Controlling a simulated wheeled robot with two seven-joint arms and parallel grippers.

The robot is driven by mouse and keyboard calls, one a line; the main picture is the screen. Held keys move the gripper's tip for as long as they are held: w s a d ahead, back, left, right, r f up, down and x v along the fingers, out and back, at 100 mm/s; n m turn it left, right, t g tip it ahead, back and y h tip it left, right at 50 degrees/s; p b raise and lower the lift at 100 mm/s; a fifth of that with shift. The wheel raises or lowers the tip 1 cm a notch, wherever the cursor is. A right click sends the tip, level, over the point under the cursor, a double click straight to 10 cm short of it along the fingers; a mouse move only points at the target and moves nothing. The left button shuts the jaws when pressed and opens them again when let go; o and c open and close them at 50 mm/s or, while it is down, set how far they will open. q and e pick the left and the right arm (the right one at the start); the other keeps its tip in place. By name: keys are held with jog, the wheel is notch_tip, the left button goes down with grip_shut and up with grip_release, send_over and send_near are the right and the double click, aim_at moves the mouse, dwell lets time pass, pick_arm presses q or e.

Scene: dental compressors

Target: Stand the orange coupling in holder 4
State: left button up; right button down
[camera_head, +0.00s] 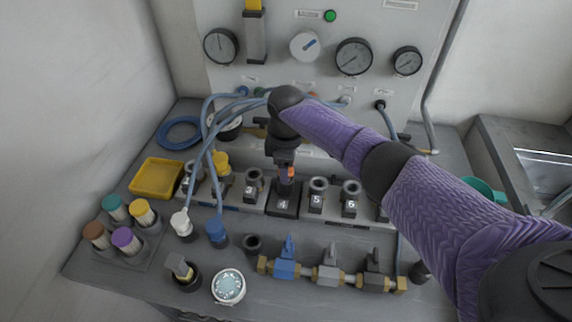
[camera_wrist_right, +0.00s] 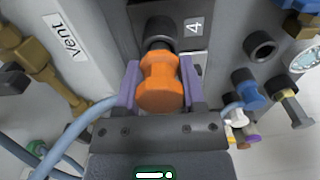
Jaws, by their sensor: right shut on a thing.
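The orange coupling (camera_wrist_right: 161,82) sits between the purple-sided fingers of my right gripper (camera_wrist_right: 160,88), which is shut on it. In the head view the coupling (camera_head: 291,172) shows as a small orange patch below my right gripper (camera_head: 287,170), which points down over holder 4 (camera_head: 284,209). In the right wrist view the dark ring of holder 4 (camera_wrist_right: 158,27) lies right beyond the coupling's far end, roughly in line with it. I cannot tell whether the coupling's end is inside the ring. My left gripper is not in view.
Neighbouring holders 3 (camera_head: 252,186), 5 (camera_head: 317,195) and 6 (camera_head: 350,197) stand close on both sides. Blue hoses (camera_head: 211,165) arch at the left. A valve row (camera_head: 328,270) stands in front. A yellow tray (camera_head: 157,176) lies at the left.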

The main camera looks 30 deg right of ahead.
jog(key=shift+f+b, duration=0.5)
jog(key=shift+f, duration=0.3)
jog(key=shift+c, duration=0.5)
grip_release()
jog(key=shift+r, duration=0.1)
notch_tip(320, 180, up, 10)
jog(key=p, duration=0.4)
